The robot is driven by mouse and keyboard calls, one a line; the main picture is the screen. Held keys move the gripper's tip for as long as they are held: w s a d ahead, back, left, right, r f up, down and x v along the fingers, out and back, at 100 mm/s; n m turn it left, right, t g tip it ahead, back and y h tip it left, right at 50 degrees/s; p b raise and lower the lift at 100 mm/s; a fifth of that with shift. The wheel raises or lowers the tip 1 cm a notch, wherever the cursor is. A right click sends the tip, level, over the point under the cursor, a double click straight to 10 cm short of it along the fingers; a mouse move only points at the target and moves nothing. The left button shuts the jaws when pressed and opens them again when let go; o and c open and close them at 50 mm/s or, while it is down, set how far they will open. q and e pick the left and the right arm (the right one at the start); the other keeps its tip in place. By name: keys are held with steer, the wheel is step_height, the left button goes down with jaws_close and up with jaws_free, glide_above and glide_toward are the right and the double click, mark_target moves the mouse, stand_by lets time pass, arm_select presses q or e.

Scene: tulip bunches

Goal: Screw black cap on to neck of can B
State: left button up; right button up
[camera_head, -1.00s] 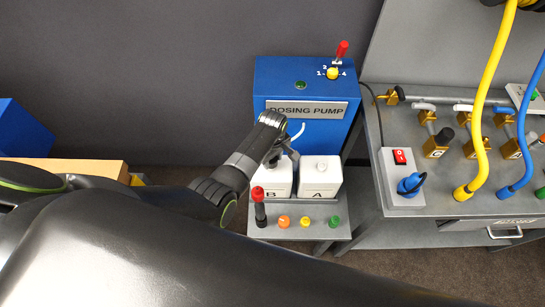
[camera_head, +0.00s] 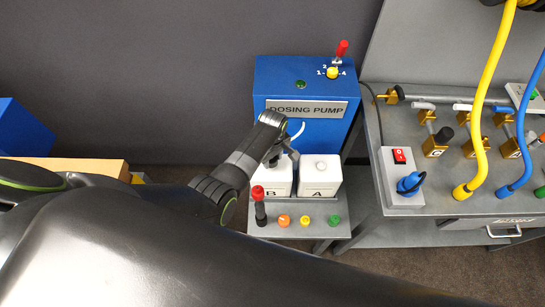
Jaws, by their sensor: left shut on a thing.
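Can B (camera_head: 281,189) is a white can with a letter B on its front, standing on the grey shelf below the blue dosing pump. My left gripper (camera_head: 281,155) is right above can B and covers its neck. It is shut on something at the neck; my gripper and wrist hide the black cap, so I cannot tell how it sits. Can A (camera_head: 321,178) is a similar white can just to the right, with a white top. My right gripper is not in view.
The blue dosing pump (camera_head: 300,78) stands behind the cans. A red-topped lever (camera_head: 259,207) and coloured buttons (camera_head: 305,220) line the shelf front. A grey bench (camera_head: 440,185) with a red switch box (camera_head: 399,157) and hoses stands right. My arm fills the lower left.

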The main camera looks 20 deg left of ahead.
arm_select(q)
steer(key=shift+f+b, duration=0.85)
steer(key=shift+f, duration=0.25)
steer(key=shift+r, duration=0.1)
steer(key=shift+r+m+p, duration=0.1)
steer(key=shift+m+p, duration=0.4)
steer(key=shift+m, duration=0.5)
steer(key=m, duration=0.3)
steer(key=shift+s+a+p, duration=0.1)
steer(key=shift+p, duration=0.25)
steer(key=m+p, duration=0.1)
steer(key=m, duration=0.2)
steer(key=shift+a+f+m, duration=0.1)
steer(key=shift+f+m, duration=0.1)
steer(key=shift+m, duration=1)
